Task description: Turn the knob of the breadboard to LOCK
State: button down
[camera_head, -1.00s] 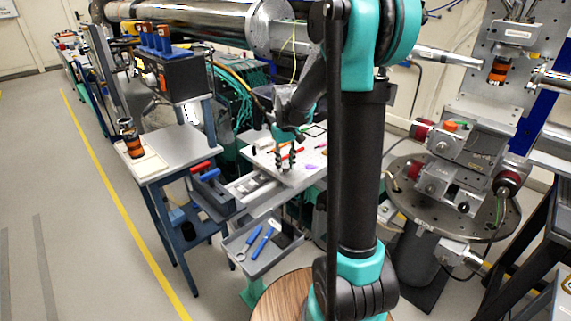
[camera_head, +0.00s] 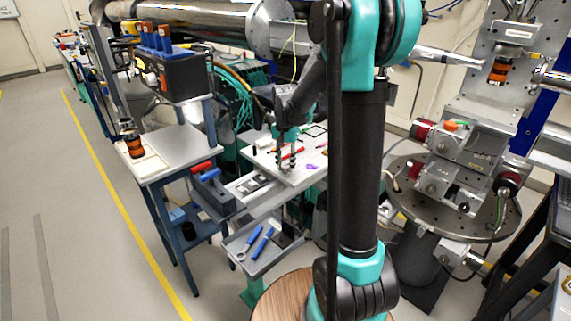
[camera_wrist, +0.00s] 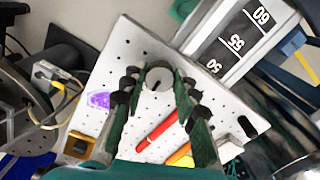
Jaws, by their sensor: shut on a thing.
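The breadboard (camera_head: 312,171) is a pale perforated plate on the bench behind my arm. It also fills the middle of the wrist view (camera_wrist: 133,52). A round grey knob (camera_wrist: 158,76) stands near its upper edge in the wrist view. My gripper (camera_wrist: 156,78) is shut on the knob, with a dark finger at either side. In the head view my gripper (camera_head: 286,160) reaches down to the breadboard, and its fingers hide the knob. I cannot make out a LOCK mark or the way the knob points.
A red pen (camera_wrist: 157,131), an orange item (camera_wrist: 181,154) and a purple patch (camera_wrist: 99,101) are on the breadboard. A grey tool tray (camera_head: 236,243) stands in front. Floor at left is clear.

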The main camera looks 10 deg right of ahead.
aim_at(286, 166)
jog(key=shift+m, duration=0.5)
jog(key=c, duration=1.2)
grip_release()
jog(key=shift+o, duration=0.2)
notch_tip(286, 166, up, 12)
